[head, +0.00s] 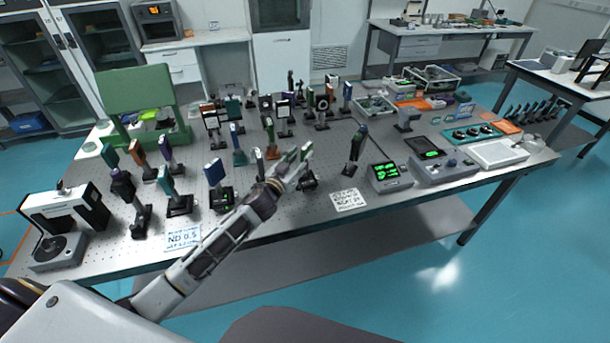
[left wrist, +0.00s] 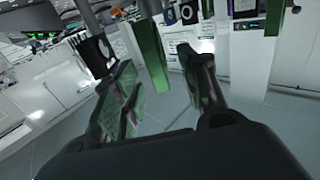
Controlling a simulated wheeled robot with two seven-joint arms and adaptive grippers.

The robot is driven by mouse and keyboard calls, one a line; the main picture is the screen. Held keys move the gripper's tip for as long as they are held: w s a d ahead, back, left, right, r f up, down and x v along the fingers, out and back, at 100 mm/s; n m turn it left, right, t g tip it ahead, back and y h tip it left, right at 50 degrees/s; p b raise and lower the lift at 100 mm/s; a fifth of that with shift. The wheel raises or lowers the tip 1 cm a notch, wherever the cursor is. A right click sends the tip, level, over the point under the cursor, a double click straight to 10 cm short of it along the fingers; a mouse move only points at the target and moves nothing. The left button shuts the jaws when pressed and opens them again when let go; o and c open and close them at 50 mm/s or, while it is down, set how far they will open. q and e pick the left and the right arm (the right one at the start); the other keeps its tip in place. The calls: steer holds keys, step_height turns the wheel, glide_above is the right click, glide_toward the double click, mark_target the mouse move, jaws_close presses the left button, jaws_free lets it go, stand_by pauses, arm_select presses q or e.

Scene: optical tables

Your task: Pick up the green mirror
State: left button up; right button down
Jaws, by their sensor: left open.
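My left gripper (head: 296,166) reaches in from the left over the front middle of the table. It is open, with green-tinted pads on its fingers. In the left wrist view the gripper (left wrist: 162,88) shows its two fingers apart. A tall, narrow green plate (left wrist: 150,55), which looks like the green mirror, stands beyond and between the fingertips, not gripped. In the head view the fingers mostly hide what is there; a black base (head: 308,182) shows just below them. My right gripper is not in view.
Several upright optics crowd around, including a blue one (head: 215,172) on the left and an orange-based one (head: 272,152) behind. A green display box (head: 388,177) and a printed card (head: 347,200) lie to the right. A white card (head: 182,238) lies at the front edge.

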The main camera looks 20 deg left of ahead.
mark_target(302, 155)
arm_select(q)
steer(key=shift+w+d+r, duration=0.1)
steer(key=shift+w+d, duration=0.05)
steer(key=shift+w, duration=0.5)
steer(key=shift+w+d+p, duration=0.15)
steer(key=shift+w+p, duration=0.15)
steer(key=shift+w, duration=0.65)
steer(key=shift+w+d, duration=0.1)
steer(key=shift+w, duration=0.45)
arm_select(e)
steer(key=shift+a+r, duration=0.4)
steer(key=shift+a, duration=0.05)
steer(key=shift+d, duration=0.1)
arm_select(q)
jaws_close()
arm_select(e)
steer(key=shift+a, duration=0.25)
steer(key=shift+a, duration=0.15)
